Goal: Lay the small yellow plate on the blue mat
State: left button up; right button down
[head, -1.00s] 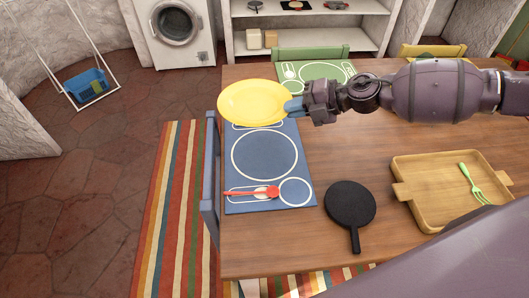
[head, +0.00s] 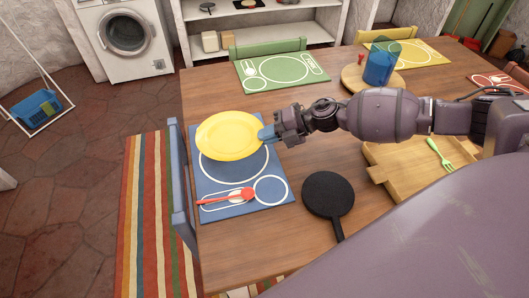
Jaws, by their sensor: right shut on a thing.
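The small yellow plate (head: 228,136) is over the far part of the blue mat (head: 240,182). It covers part of the mat's large outlined circle. My right gripper (head: 267,134) is shut on the plate's right rim. I cannot tell whether the plate touches the mat or is just above it. A red spoon (head: 228,199) lies on the near part of the blue mat, left of the small outlined circle. My left gripper is not in view.
A black pan (head: 328,193) lies right of the mat. A wooden tray (head: 395,185) with a green fork (head: 438,153) is farther right. A green mat (head: 281,71), a yellow mat (head: 412,53) and a blue cup (head: 380,62) on a round board are at the back. A blue chair (head: 180,185) stands at the left edge.

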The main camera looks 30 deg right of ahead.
aim_at(267, 158)
notch_tip(267, 158, down, 3)
jog(key=shift+r, duration=0.1)
notch_tip(267, 158, down, 4)
jog(key=shift+r+b, duration=0.2)
jog(key=shift+b, duration=0.5)
jog(key=shift+f, duration=0.35)
jog(key=shift+r, duration=0.1)
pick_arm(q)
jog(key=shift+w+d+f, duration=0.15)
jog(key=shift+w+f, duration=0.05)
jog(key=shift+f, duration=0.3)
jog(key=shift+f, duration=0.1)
pick_arm(e)
jog(key=c, duration=1.6)
grip_release()
jog(key=shift+o, duration=0.2)
